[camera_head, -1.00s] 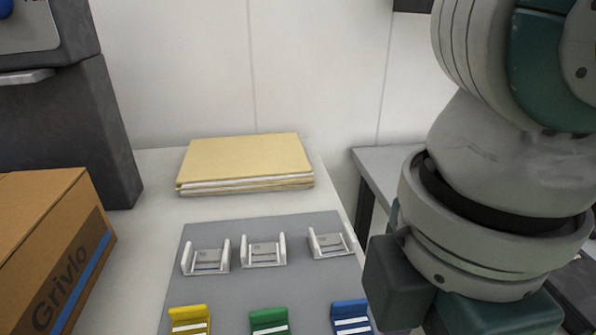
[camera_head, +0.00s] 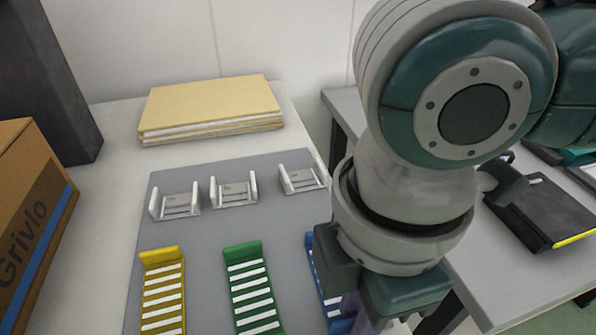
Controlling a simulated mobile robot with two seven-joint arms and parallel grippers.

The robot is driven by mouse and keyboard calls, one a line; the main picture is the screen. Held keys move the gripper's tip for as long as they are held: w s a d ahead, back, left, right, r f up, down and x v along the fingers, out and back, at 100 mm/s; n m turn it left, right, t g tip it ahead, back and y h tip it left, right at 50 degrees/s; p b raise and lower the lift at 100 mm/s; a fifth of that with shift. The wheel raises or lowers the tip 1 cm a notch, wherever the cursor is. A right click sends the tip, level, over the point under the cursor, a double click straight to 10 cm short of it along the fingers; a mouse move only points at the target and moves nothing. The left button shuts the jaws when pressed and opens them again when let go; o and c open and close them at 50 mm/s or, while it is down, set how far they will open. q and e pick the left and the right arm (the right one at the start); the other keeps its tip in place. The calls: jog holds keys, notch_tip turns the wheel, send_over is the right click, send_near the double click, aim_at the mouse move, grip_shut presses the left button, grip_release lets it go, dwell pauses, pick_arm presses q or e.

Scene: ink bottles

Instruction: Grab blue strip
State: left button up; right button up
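The blue strip (camera_head: 317,272) lies on the grey mat (camera_head: 205,235), right of the green strip. It has white cross bars. My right arm's wrist and gripper (camera_head: 352,308) cover its right side. The fingertips are mostly hidden beneath the wrist, so I cannot tell whether they are open or touching the strip. The green strip (camera_head: 250,283) and the yellow strip (camera_head: 162,288) lie further left on the mat. My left gripper is not in view.
Several white holders, including a left one (camera_head: 175,203) and a right one (camera_head: 302,178), stand behind the strips. A folder stack (camera_head: 210,105) lies at the back. A cardboard box (camera_head: 35,215) stands left. A side table (camera_head: 500,265) with a dark folder (camera_head: 540,212) is right.

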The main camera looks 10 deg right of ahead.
grip_shut()
jog(key=shift+r, duration=0.1)
dwell(0.3)
